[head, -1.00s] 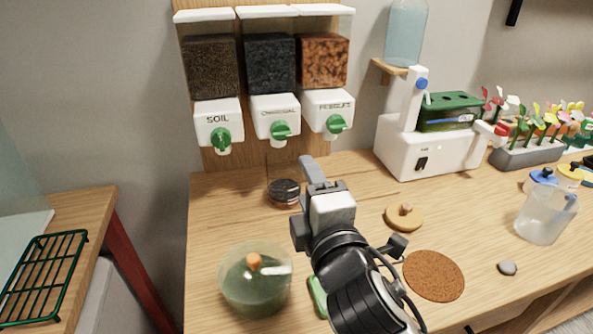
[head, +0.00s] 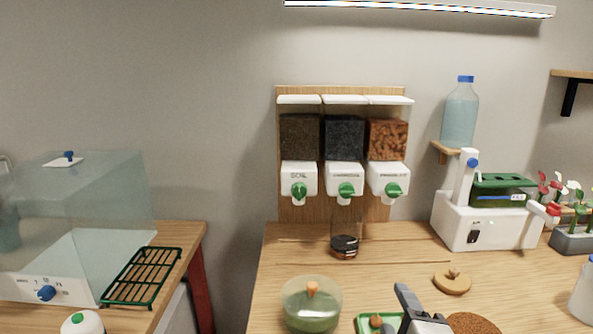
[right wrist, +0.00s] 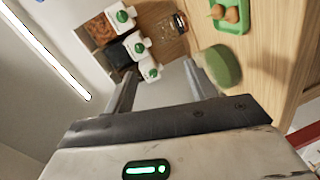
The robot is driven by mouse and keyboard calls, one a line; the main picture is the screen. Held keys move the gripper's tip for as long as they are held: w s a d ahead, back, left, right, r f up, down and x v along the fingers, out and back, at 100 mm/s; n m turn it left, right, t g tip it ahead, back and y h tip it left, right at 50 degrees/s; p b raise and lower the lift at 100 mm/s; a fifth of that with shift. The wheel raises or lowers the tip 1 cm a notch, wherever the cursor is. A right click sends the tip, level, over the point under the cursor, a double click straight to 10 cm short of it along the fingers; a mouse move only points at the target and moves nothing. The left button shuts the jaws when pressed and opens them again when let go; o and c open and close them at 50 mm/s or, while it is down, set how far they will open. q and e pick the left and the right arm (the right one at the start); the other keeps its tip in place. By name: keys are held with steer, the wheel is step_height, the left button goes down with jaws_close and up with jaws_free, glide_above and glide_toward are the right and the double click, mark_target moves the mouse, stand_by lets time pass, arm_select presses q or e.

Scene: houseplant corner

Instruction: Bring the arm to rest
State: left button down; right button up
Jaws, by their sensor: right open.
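My right gripper (head: 407,303) shows at the bottom edge of the head view, over the front of the wooden bench (head: 400,262). Its dark finger points up and away from me. In the right wrist view the two fingers of this gripper (right wrist: 158,85) stand apart with nothing between them. The rest of the right arm is below the head view's edge. My left gripper is not in view.
On the bench are a glass with dark granules (head: 344,246), a green-filled glass jar (head: 312,308), a green tray (head: 368,323), a wooden lid (head: 452,282) and a white machine (head: 482,226). Three dispensers (head: 344,177) hang behind. A green rack (head: 142,276) lies on the left table.

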steer(key=s+d+f+m+g+y, duration=0.1)
steer(key=s+d+f+m+g, duration=0.2)
steer(key=s+f+m+g, duration=0.5)
steer(key=s+d+f+m+g, duration=0.3)
steer(key=s+f+m+g, duration=0.15)
steer(key=s+f, duration=0.65)
steer(key=w+a+f+t+y, duration=0.2)
steer(key=w+a+f+t, duration=0.3)
steer(key=w+f+t, duration=0.1)
steer(key=shift+a+f+t+y, duration=0.3)
steer(key=shift+f+t+y, duration=0.1)
steer(key=shift+f, duration=0.35)
